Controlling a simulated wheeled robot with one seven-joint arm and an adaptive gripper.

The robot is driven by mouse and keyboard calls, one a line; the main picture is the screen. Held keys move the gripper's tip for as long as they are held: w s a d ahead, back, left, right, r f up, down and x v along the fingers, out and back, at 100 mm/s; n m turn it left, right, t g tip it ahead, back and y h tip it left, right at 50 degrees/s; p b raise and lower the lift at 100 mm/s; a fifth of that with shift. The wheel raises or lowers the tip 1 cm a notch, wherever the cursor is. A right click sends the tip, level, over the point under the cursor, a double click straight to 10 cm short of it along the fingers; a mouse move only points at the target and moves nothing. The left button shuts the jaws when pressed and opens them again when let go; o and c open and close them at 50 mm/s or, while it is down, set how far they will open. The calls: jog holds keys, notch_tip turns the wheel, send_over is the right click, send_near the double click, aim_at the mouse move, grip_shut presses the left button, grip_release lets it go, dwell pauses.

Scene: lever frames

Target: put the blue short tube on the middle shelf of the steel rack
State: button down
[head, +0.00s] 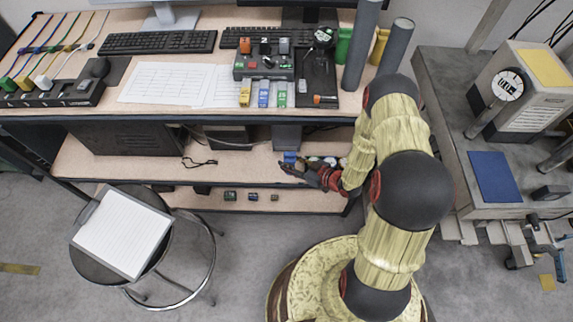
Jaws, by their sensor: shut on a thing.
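A small blue piece (290,157), which looks like the blue short tube, shows right at the fingertips of my gripper (292,169). My gripper is dark with red parts, points left and is shut; the fingers partly hide what they hold. It is at the front of a wooden shelf (120,160) under the worktop. I cannot tell whether the blue piece touches that shelf. This shelf is the middle of three levels, between the worktop (60,120) and a lower shelf (180,199). No separate steel rack shows clearly.
Small things (320,160) lie beside my gripper on the shelf, partly hidden. A black box (130,138) stands at its left. Several small blocks (230,196) lie on the lower shelf. A stool (122,232) stands front left, a grey bench (450,85) at right.

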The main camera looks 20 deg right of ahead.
jog(key=w+f+b, duration=0.1)
jog(key=w+f, duration=0.1)
jog(key=f, duration=0.1)
jog(key=w+f+b, duration=0.1)
jog(key=f+b, duration=0.1)
jog(key=f, duration=0.1)
jog(key=w+f+b, duration=0.1)
jog(key=w+f, duration=0.1)
jog(key=f, duration=0.1)
jog(key=shift+w+d+f+b, duration=0.2)
jog(key=shift+w+d+b, duration=0.05)
jog(key=shift+w+b, duration=0.1)
jog(key=shift+r, duration=0.1)
jog(key=c, duration=1.3)
grip_release()
jog(key=shift+c, duration=0.2)
